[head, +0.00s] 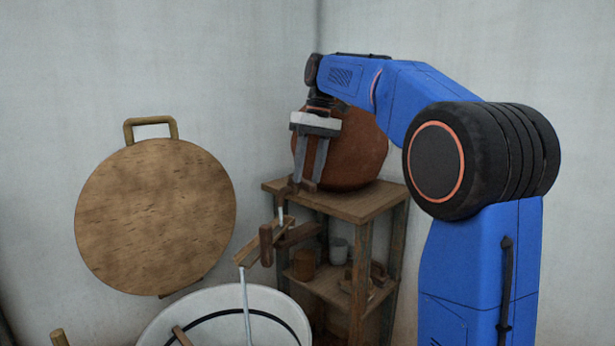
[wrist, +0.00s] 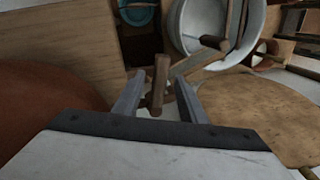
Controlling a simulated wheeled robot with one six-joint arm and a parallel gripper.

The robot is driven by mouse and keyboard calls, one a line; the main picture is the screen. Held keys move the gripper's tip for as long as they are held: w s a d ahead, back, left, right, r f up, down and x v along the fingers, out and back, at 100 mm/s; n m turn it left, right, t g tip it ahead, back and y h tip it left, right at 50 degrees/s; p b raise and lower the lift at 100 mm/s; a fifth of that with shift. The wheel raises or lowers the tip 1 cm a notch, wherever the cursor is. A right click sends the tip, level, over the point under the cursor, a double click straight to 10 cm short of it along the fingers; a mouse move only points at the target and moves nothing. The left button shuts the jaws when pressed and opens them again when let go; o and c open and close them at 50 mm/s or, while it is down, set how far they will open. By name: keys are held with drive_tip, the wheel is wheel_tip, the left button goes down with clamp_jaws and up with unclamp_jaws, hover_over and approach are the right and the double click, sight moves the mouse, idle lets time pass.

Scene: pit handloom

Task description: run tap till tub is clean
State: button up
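A wooden tap (head: 302,186) sits low on the round clay pot (head: 362,150) on a wooden stand. My gripper (head: 308,180) points down at the tap. In the wrist view its fingers (wrist: 160,90) stand apart on either side of a wooden handle (wrist: 159,80), with gaps visible. A thin pale stream (head: 281,215) falls from the tap to a sloping wooden trough (head: 262,245). Another stream (head: 246,305) runs from the trough's end into the white tub (head: 165,318). The tub has a dark band around its inner wall; its bottom is hidden. The tub also shows in the wrist view (wrist: 182,35).
A large round wooden board with a handle (head: 155,215) stands against the wall to the left. The stand's lower shelf (head: 325,285) holds cups and small items. A wooden stick (head: 182,336) leans in the tub. A teal vessel (wrist: 138,14) shows in the wrist view.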

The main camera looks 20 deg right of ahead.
wheel_tip(320, 180, up, 6)
drive_tip(key=d, duration=0.1)
drive_tip(key=shift+w+d, duration=0.1)
drive_tip(key=c, duration=0.9)
drive_tip(key=a+n+h, duration=0.1)
drive_tip(key=a+n, duration=0.1)
drive_tip(key=n, duration=0.1)
drive_tip(key=s+a+f+n+h, duration=0.1)
drive_tip(key=a+n+h, duration=0.1)
drive_tip(key=a+n, duration=0.1)
drive_tip(key=s+a+n+h, duration=0.1)
drive_tip(key=a+n+h, duration=0.1)
drive_tip(key=a, duration=0.1)
drive_tip(key=shift+f+n, duration=0.2)
drive_tip(key=shift+n, duration=0.2)
clamp_jaws()
drive_tip(key=s+a+r+n+t+h, duration=0.25)
drive_tip(key=a+n+h, duration=0.25)
drive_tip(key=a+n, duration=0.35)
drive_tip(key=d+r+x, duration=0.2)
drive_tip(key=x, duration=1.1)
drive_tip(key=shift+w+d+n, duration=0.2)
drive_tip(key=shift+d+n, duration=0.05)
drive_tip(key=shift+n, duration=0.1)
